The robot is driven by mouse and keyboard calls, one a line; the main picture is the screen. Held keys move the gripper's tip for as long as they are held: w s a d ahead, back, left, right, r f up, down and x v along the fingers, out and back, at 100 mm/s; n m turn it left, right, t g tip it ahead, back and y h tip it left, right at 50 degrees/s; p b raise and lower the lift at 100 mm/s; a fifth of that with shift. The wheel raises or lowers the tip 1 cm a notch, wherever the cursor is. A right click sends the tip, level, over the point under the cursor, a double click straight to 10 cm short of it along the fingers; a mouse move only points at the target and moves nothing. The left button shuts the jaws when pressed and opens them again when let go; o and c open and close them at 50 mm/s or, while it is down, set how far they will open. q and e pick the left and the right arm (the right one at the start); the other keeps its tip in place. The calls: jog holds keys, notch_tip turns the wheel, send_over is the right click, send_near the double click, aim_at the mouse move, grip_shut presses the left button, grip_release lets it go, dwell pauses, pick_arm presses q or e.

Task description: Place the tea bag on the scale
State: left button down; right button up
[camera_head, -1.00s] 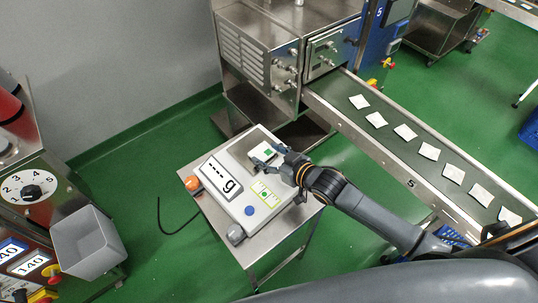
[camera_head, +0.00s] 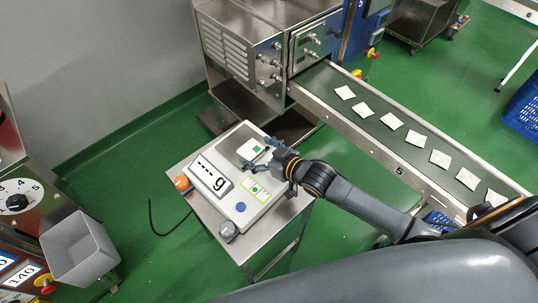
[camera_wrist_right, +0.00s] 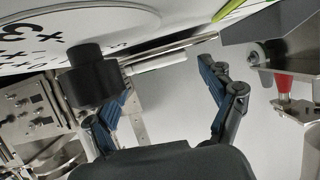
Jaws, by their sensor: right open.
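A scale (camera_head: 222,205) stands on a small metal table (camera_head: 259,248). Its display (camera_head: 211,177) shows dashes and a "g". A small white piece with a green patch (camera_head: 251,149), which looks like the tea bag, lies on the scale's weighing pan. My right gripper (camera_head: 257,155) reaches in from the right, low over the pan, its fingers spread around the piece. I cannot tell whether they touch it. In the right wrist view, the two fingers of my right gripper (camera_wrist_right: 163,83) are apart, with no tea bag visible between them. My left gripper is not in view.
A conveyor (camera_head: 405,134) with several white packets runs from a metal machine (camera_head: 262,65) behind the scale down to the right. A grey bin (camera_head: 78,250) and a machine with a dial (camera_head: 18,202) stand at the left. Green floor (camera_head: 140,225) lies between.

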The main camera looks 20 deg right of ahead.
jog(key=v, duration=1.1)
jog(key=shift+s+d+r, duration=0.2)
jog(key=shift+s, duration=0.1)
jog(key=shift+f, duration=0.1)
